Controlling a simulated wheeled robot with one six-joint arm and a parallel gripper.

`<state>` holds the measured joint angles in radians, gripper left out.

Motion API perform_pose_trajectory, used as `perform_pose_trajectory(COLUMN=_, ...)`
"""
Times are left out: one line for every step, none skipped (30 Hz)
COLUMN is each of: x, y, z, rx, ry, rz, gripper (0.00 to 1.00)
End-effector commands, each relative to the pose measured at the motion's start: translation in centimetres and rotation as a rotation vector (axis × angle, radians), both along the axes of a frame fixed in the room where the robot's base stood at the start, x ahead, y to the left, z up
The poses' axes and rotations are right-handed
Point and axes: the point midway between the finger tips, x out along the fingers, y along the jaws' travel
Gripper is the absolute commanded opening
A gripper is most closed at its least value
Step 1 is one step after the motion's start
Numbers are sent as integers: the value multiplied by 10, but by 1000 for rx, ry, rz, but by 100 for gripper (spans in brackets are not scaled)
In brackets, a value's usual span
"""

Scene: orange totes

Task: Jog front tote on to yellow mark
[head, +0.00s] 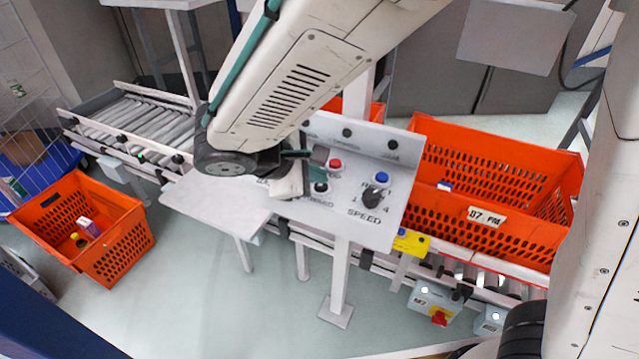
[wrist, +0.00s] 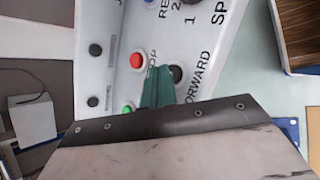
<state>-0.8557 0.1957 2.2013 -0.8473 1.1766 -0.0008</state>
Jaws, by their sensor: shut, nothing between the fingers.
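A large orange tote (head: 480,247), with a white label, stands on the roller conveyor at the right in the head view. The tilted control panel (head: 350,231) has a red button (head: 336,164), a blue button (head: 382,179), a black button (head: 320,188) and a SPEED knob (head: 372,197). My gripper (wrist: 158,80) is shut and empty, its green fingers over the panel. In the wrist view, the tips are between the red STOP button (wrist: 137,60) and black FORWARD button (wrist: 177,73); I cannot tell whether they touch.
Another orange tote (head: 376,112) is mostly hidden behind the panel. An orange tote with small items (head: 118,261) stands at the left. An empty roller conveyor (head: 140,121) is at the back left.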

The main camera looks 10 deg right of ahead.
Motion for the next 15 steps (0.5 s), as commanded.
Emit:
perform_pose_trajectory(x=0, y=0, z=-1, rx=0, ry=0, rz=0, gripper=0)
perform_pose_trajectory(x=0, y=0, z=-1, rx=0, ry=0, rz=0, gripper=0)
perform_pose_trajectory(x=0, y=0, z=-1, rx=0, ry=0, rz=0, gripper=0)
perform_pose_trajectory(x=0, y=0, z=-2, rx=0, ry=0, rz=0, gripper=0)
perform_pose_trajectory(x=0, y=0, z=-2, rx=0, ry=0, rz=0, gripper=0)
perform_pose_trajectory(x=0, y=0, z=-3, rx=0, ry=0, rz=0, gripper=0)
perform_pose_trajectory(x=0, y=0, z=-3, rx=0, ry=0, rz=0, gripper=0)
perform_pose_trajectory(x=0, y=0, z=-3, rx=0, ry=0, rz=0, gripper=0)
perform_pose_trajectory(x=0, y=0, z=-4, rx=0, ry=0, rz=0, gripper=0)
perform_pose_trajectory(x=0, y=0, z=-4, rx=0, ry=0, rz=0, gripper=0)
perform_pose_trajectory(x=0, y=0, z=-5, rx=0, ry=0, rz=0, gripper=0)
perform_pose_trajectory(x=0, y=0, z=-5, rx=0, ry=0, rz=0, gripper=0)
perform_pose_trajectory(x=0, y=0, z=-6, rx=0, ry=0, rz=0, gripper=0)
perform_pose_trajectory(x=0, y=0, z=-6, rx=0, ry=1, rz=1, gripper=0)
perform_pose_trajectory(x=0, y=0, z=-6, rx=0, ry=1, rz=1, gripper=0)
